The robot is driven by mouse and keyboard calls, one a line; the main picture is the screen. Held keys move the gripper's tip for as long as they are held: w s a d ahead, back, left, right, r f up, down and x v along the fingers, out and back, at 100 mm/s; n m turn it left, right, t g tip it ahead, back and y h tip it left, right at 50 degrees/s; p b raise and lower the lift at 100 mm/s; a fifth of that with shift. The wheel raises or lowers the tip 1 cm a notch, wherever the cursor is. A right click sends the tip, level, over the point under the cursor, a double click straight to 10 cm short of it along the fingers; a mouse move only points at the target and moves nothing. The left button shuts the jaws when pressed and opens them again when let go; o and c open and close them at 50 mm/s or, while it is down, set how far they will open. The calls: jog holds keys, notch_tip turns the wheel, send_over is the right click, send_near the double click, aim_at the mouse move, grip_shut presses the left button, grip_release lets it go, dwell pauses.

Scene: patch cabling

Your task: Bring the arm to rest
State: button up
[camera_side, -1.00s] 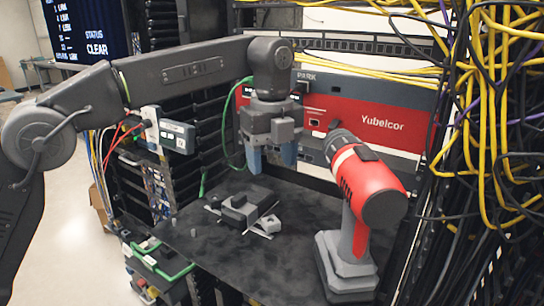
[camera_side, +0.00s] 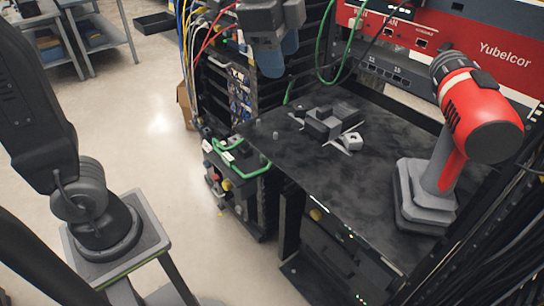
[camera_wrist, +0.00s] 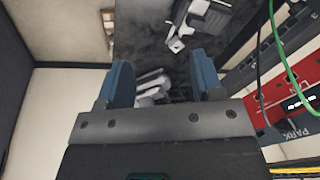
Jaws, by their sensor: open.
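My gripper (camera_side: 278,58) is at the top of the side view, its two blue fingers pointing down. It is above and to the left of the grey fixture (camera_side: 326,122) on the black shelf (camera_side: 340,180). In the wrist view my gripper (camera_wrist: 163,80) shows its blue fingers spread apart, with nothing clamped between them. Pale grey parts on the dark shelf show beyond and between the fingers. The upper part of my arm is cut off in the side view.
A red and grey drill (camera_side: 470,115) stands upright at the shelf's right. A red panel (camera_side: 480,40) is behind it. A green cable (camera_side: 326,72) hangs near my gripper. Cabled equipment (camera_side: 235,165) is left of the shelf. Open floor (camera_side: 150,120) lies farther left.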

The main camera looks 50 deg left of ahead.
jog(key=s+a+f+n+t, duration=0.1)
jog(key=s+a+f+n, duration=0.2)
jog(key=s+f+n, duration=0.2)
jog(key=s+a+f+n+t, duration=0.1)
jog(key=s+a+f+n, duration=0.2)
jog(key=s, duration=0.7)
notch_tip(320, 180, down, 2)
jog(key=n, duration=0.4)
jog(key=shift+t, duration=0.4)
jog(key=shift+w, duration=0.1)
jog(key=shift+c, duration=0.4)
